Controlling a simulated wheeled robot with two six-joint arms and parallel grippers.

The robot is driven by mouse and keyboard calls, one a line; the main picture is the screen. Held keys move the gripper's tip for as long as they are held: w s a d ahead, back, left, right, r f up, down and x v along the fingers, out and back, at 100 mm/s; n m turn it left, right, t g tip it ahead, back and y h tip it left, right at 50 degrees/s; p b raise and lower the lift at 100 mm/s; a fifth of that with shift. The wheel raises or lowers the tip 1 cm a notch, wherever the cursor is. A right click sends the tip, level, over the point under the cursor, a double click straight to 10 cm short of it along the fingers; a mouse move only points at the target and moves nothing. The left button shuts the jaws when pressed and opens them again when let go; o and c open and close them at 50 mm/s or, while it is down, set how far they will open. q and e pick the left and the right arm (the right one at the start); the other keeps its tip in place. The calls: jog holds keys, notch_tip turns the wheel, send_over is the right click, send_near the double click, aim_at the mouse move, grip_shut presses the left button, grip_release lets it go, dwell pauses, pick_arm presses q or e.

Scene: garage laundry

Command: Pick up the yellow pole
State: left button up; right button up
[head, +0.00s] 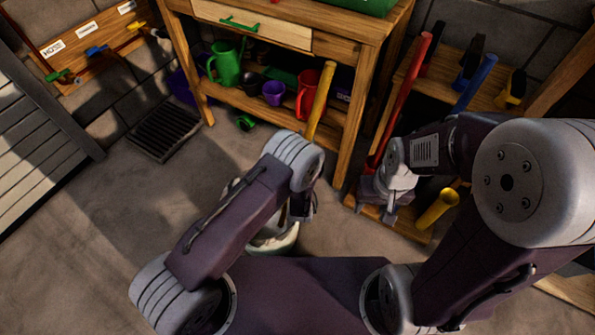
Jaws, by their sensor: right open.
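A yellow pole (321,98) stands tilted in front of the workbench. Its lower part is hidden behind my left wrist. A second yellow cylinder (435,211) lies low at the rack, right of my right gripper; I cannot tell if it is part of a longer pole. My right gripper (378,203) is open above the rack's low board, close to the foot of a red pole (399,103). I see nothing between its fingers. My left gripper (299,206) is mostly hidden by its own wrist, above a pale bucket (273,244); its jaws do not show clearly.
The wooden workbench (272,112) holds a green watering can (226,63), a purple pot (274,93) and a red jug (307,95). A blue pole (476,82) leans at the rack (403,221). A floor drain (164,130) lies left. The left floor is clear.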

pick_arm(q)
grip_shut()
dwell(1.1)
